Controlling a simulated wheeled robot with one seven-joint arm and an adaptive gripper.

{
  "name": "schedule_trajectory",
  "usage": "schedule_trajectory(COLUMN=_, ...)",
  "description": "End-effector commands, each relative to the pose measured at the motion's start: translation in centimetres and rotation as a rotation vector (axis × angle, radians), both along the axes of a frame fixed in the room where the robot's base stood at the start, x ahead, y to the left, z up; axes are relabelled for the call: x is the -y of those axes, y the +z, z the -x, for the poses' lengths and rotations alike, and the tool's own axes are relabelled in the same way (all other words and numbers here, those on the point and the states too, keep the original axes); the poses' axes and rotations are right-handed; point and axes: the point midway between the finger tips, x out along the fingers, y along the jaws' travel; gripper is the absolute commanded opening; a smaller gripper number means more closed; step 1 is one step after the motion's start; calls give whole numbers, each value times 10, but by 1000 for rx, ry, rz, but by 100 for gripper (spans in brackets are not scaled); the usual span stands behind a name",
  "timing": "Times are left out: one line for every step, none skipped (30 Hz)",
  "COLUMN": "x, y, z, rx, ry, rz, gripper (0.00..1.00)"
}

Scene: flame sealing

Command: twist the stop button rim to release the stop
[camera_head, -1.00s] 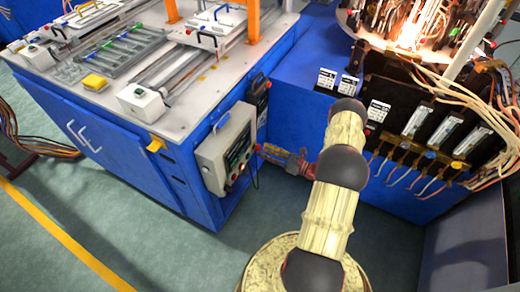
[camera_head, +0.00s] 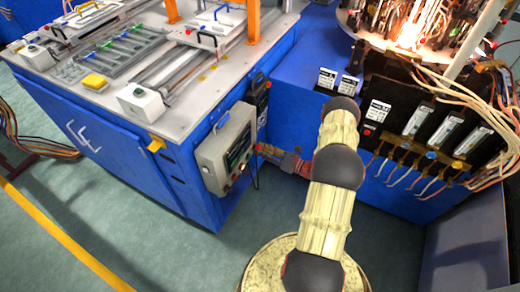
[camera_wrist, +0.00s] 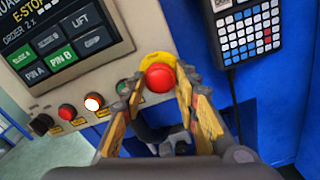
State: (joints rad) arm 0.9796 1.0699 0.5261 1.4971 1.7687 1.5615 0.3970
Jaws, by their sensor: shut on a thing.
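The stop button (camera_wrist: 159,78) is a round red cap on a yellow surround, on the lower edge of a grey control panel (camera_wrist: 100,75). My gripper (camera_wrist: 160,84) has one finger on each side of the button and is shut on it. The fingers partly hide the rim. In the head view the control panel (camera_head: 211,158) hangs on the side of the blue bench, and my gripper (camera_head: 262,151) meets its right side. The button itself cannot be made out there. The panel's screen (camera_wrist: 60,40) reads "E-STOP", with a green PIN B tile.
A red button (camera_wrist: 67,112), a lit button (camera_wrist: 93,102) and a black knob (camera_wrist: 41,124) sit left of the stop button. A keypad (camera_wrist: 247,30) is close on the right. The blue bench (camera_head: 110,150) and a wired machine (camera_head: 425,125) flank my arm. Floor is open at lower left.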

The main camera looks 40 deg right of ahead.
Motion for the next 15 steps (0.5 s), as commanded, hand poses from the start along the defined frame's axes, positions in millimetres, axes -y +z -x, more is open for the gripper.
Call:
schedule_trajectory(x=1, y=0, z=0, rx=0, ry=-1, rz=1, gripper=18)
schedule_trajectory(x=1, y=0, z=0, rx=0, ry=-1, rz=1, gripper=16)
schedule_trajectory(x=1, y=0, z=0, rx=0, ry=-1, rz=1, gripper=14)
schedule_trajectory(x=1, y=0, z=0, rx=0, ry=-1, rz=1, gripper=12)
schedule_trajectory(x=1, y=0, z=0, rx=0, ry=-1, rz=0, gripper=12)
schedule_trajectory(x=1, y=0, z=0, rx=-3, ry=-2, rz=-5, gripper=12)
schedule_trajectory(x=1, y=0, z=0, rx=-7, ry=-2, rz=-15, gripper=12)
schedule_trajectory(x=1, y=0, z=0, rx=-14, ry=-2, rz=-32, gripper=12)
schedule_trajectory(x=1, y=0, z=0, rx=-27, ry=-2, rz=-64, gripper=12)
schedule_trajectory(x=1, y=0, z=0, rx=-40, ry=-2, rz=-96, gripper=12)
schedule_trajectory(x=1, y=0, z=0, rx=-55, ry=-2, rz=-131, gripper=12)
schedule_trajectory(x=1, y=1, z=0, rx=-76, ry=-2, rz=-181, gripper=12)
schedule_trajectory(x=1, y=1, z=0, rx=-91, ry=-2, rz=-218, gripper=12)
schedule_trajectory(x=1, y=1, z=0, rx=-106, ry=-2, rz=-254, gripper=12)
schedule_trajectory(x=1, y=1, z=0, rx=-127, ry=-2, rz=-304, gripper=12)
